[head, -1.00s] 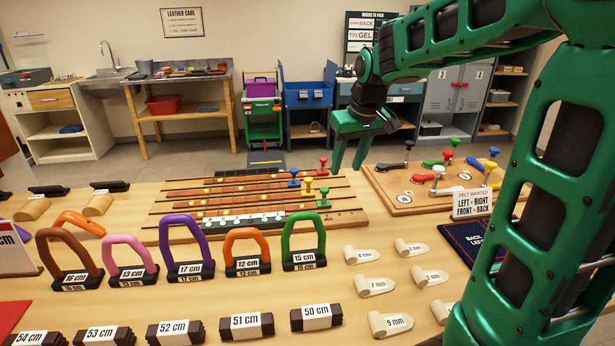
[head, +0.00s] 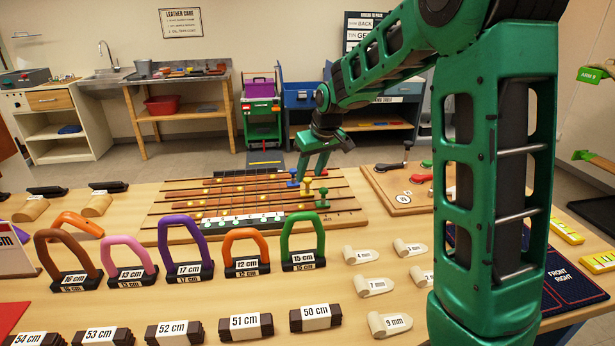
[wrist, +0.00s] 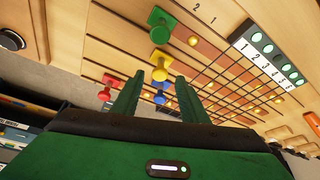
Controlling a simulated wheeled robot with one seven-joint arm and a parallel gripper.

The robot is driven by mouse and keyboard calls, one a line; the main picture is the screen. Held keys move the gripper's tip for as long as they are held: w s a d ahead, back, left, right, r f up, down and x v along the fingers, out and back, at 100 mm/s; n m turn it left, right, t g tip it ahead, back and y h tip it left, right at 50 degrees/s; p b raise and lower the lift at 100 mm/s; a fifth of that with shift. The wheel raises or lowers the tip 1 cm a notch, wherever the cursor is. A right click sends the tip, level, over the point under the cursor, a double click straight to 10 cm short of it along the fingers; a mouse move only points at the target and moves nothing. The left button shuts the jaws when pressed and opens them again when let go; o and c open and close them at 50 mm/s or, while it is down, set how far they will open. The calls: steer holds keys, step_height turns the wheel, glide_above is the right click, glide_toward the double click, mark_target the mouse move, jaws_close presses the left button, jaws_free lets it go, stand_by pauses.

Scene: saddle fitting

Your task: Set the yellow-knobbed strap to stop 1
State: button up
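The strap board (head: 180,232) lies on the table with brown straps running across it. The yellow knob (head: 306,186) stands near its right end, between the blue knob (head: 293,178) and the green knob (head: 323,196). My gripper (head: 311,174) is above this end, fingers pointing down. In the wrist view its two fingers are apart. The yellow knob (wrist: 160,72) shows between and beyond the fingertips, the blue knob (wrist: 160,98) nearer. I cannot tell that either finger touches a knob. The red knob (wrist: 106,90) is outside the left finger. A numbered strip (wrist: 262,62) marks the stops.
Colored handles, such as the green one (head: 303,238), stand in front of the board. White wedges (head: 361,255) lie at the front right.

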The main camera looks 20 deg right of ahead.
steer(key=shift+x, duration=0.9)
jaws_close()
